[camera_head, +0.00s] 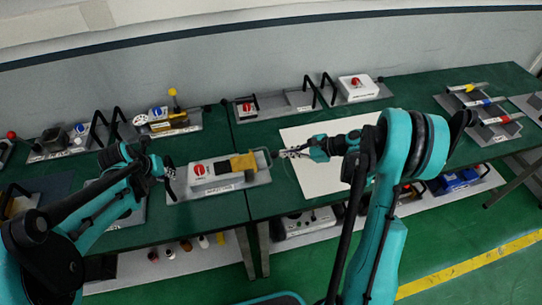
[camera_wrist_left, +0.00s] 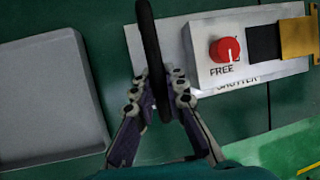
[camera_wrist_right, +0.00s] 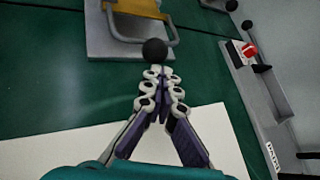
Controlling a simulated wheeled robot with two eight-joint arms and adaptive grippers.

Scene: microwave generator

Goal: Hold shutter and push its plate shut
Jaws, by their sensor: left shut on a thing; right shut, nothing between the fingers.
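The shutter unit (camera_head: 217,186) lies on the green table, a grey base with a white box and a red knob (camera_head: 199,169). In the left wrist view the red knob (camera_wrist_left: 229,50) is marked FREE. A dark square (camera_wrist_left: 263,44) shows between the knob and the yellow plate (camera_wrist_left: 298,40). My left gripper (camera_head: 168,172) is shut on the black handle (camera_wrist_left: 149,45) at the unit's left end. My right gripper (camera_head: 288,153) is shut and empty at the right end. Its fingertips are close to the black ball (camera_wrist_right: 154,51) beyond the yellow plate (camera_wrist_right: 128,18); contact is unclear.
A white sheet (camera_head: 315,178) lies under my right gripper. Other devices with black handles (camera_head: 275,103) stand along the back of the table. Coloured sliders (camera_head: 484,108) lie at the far right. A lower shelf (camera_head: 168,262) holds more items.

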